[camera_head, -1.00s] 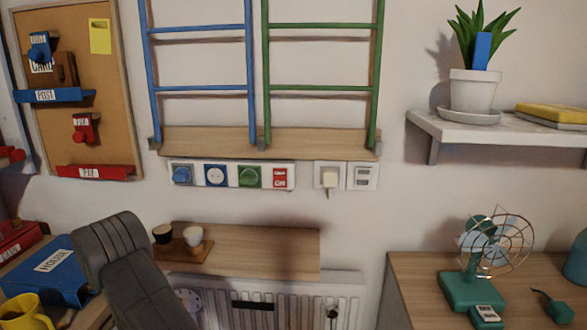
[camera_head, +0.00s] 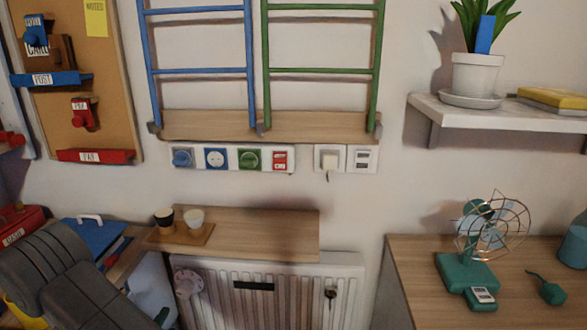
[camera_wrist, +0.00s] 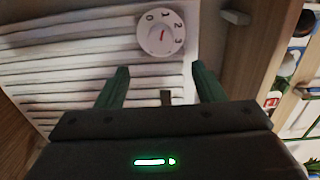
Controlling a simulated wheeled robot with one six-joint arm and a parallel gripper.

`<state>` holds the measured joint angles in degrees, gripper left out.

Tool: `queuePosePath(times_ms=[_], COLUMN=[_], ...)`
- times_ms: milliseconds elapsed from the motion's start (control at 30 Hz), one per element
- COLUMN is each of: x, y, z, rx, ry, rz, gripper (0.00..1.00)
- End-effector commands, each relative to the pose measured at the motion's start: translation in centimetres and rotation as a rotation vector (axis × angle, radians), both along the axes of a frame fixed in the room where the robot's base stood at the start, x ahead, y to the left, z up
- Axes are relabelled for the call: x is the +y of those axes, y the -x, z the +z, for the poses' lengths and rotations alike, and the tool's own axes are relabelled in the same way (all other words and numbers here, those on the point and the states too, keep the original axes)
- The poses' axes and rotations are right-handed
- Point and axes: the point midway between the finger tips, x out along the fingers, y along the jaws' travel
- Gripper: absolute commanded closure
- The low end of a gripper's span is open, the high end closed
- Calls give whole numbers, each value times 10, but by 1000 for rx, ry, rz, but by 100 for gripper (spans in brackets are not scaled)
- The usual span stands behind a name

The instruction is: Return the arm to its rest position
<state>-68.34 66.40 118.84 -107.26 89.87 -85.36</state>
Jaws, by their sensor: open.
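My gripper (camera_wrist: 160,90) shows in the wrist view, its two green fingers spread apart with nothing between them. Beyond the fingers are the white ribbed radiator and a round white dial (camera_wrist: 160,34) marked with numbers. In the head view, my dark grey arm (camera_head: 85,280) crosses the lower left corner. The gripper itself is not visible there. The same radiator (camera_head: 225,300) stands under the wooden wall shelf (camera_head: 265,230) in the head view, with its dial (camera_head: 188,282) at the left end.
Two cups, one dark (camera_head: 164,218) and one white (camera_head: 195,217), stand on a small board on the shelf. A blue box (camera_head: 95,236) and a red box (camera_head: 20,224) are at the left. A green fan (camera_head: 485,240) stands on the right desk (camera_head: 400,270).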

Motion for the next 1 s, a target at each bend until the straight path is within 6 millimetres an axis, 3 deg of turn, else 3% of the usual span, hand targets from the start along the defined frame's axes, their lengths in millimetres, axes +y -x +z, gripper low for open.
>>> queuePosePath(times_ms=[833, 1000], x=[-12, -10], y=[-127, -123], z=[-4, -8], rx=[-3, -17], ry=[-3, -173], rz=[-4, 1], gripper=[38, 38])
